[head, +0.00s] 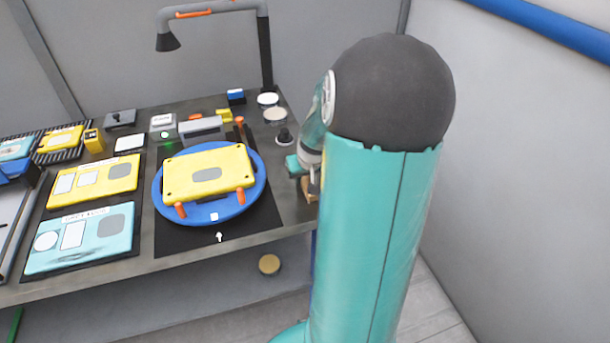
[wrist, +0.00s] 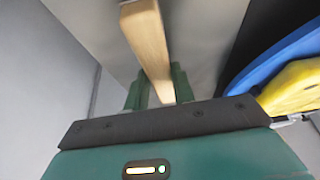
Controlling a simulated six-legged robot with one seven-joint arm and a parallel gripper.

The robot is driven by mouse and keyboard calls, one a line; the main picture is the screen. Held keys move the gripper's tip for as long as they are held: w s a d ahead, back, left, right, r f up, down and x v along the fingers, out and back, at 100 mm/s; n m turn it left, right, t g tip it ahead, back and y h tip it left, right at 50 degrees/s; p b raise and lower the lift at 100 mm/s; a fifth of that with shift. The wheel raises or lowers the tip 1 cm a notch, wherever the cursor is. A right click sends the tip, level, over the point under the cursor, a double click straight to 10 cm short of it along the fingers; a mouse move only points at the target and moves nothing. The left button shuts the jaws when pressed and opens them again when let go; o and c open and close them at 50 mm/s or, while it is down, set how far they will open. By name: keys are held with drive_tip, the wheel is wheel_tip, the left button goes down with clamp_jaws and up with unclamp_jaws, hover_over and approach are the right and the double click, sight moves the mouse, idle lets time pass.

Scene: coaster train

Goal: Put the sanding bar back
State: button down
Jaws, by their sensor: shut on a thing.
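The sanding bar is a long pale wooden bar (wrist: 146,38) in the wrist view, running up and away from between the green fingers of my gripper (wrist: 158,90). My gripper is shut on it. In the head view my gripper (head: 311,185) is at the right end of the workbench, largely hidden behind my own arm. A small brown piece of the bar (head: 307,191) shows there by the bench's right edge. The bar's resting place cannot be told from these views.
A blue round turntable (head: 238,206) holds a yellow plate (head: 207,172) on the bench (head: 290,213). A dark knob (head: 284,137) and round pads (head: 275,115) stand near my gripper. A lamp (head: 167,42) arches over the back. Yellow (head: 110,178) and teal (head: 100,238) panels lie left.

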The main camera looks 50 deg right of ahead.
drive_tip(key=shift+f, duration=0.15)
drive_tip(key=c, duration=1.2)
unclamp_jaws()
drive_tip(key=shift+o, duration=0.2)
drive_tip(key=shift+s+r, duration=0.1)
drive_tip(key=shift+r, duration=0.4)
drive_tip(key=v, duration=1.1)
drive_tip(key=a+r+n, duration=0.1)
drive_tip(key=a+r, duration=0.2)
drive_tip(key=a, duration=0.5)
drive_tip(key=a+r+n, duration=0.2)
drive_tip(key=a, duration=0.6)
drive_tip(key=s+a+r+n+y, duration=0.1)
drive_tip(key=s+a, duration=0.2)
drive_tip(key=a, duration=0.4)
drive_tip(key=s+a+r+n+t+y, duration=0.1)
drive_tip(key=s+a+r, duration=0.1)
drive_tip(key=a, duration=0.6)
drive_tip(key=shift+s+n+t, duration=0.3)
drive_tip(key=shift+s+n, duration=0.1)
drive_tip(key=shift+s, duration=0.45)
